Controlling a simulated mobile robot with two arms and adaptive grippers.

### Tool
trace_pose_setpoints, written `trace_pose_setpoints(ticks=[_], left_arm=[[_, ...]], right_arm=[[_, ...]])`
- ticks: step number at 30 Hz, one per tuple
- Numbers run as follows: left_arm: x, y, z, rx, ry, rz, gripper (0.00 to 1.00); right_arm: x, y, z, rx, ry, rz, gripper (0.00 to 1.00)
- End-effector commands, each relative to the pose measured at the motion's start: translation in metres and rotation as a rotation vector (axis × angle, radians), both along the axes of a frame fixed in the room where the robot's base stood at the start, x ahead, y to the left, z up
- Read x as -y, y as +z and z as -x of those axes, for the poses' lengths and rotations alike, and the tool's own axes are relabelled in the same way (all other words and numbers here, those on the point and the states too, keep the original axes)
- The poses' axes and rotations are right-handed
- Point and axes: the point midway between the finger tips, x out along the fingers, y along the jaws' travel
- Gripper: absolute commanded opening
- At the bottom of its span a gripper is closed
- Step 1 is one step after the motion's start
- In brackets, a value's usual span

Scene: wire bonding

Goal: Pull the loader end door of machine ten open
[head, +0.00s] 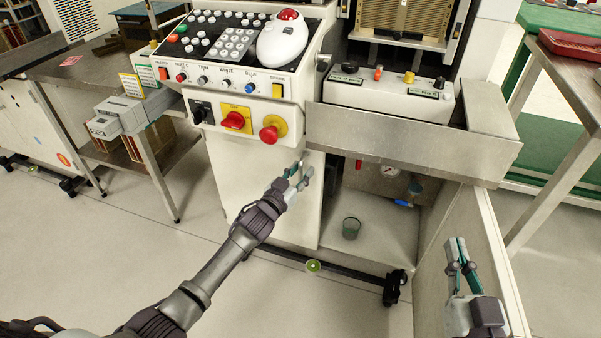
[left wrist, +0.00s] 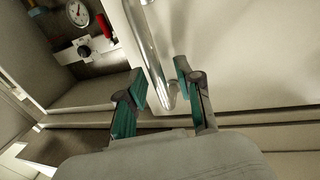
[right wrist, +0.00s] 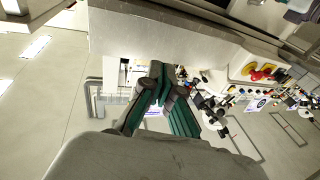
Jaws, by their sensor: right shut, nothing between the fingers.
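A white door panel (head: 240,180) below the control panel carries a vertical metal bar handle (left wrist: 153,55). My left gripper (head: 297,174) is at this handle. In the left wrist view its fingers (left wrist: 160,85) are apart, with the lower end of the bar showing between them; I cannot tell whether they touch it. A second pale door (head: 472,215) stands swung open at the right of the lower cabinet. My right gripper (head: 458,252) is in front of that door, with its fingertips (right wrist: 157,75) together and empty. I see no readable machine number.
The open cabinet bay holds a gauge (head: 389,171), a blue-handled valve (head: 403,203) and a small dark green cup (head: 351,228). A steel ledge (head: 400,138) juts out above it. A black caster (head: 396,287) stands below.

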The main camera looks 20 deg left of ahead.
Motion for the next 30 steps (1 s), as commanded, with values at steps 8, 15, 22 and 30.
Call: trace_pose_setpoints(ticks=[8, 15, 22, 30], left_arm=[[0.0, 0.0, 0.0, 0.0, 0.0, 0.0, 0.0], [0.0, 0.0, 0.0, 0.0, 0.0, 0.0, 0.0], [-0.001, 0.0, 0.004, -0.002, -0.008, -0.001, 0.0], [-0.002, 0.002, 0.026, -0.003, -0.057, -0.002, 0.0]], right_arm=[[0.0, 0.0, 0.0, -0.001, 0.0, 0.0, 0.0], [0.0, 0.0, 0.0, -0.001, 0.0, 0.0, 0.0], [0.002, -0.009, 0.0, -0.057, -0.004, 0.015, 0.0], [0.013, -0.06, 0.011, -0.367, -0.024, 0.093, 0.0]])
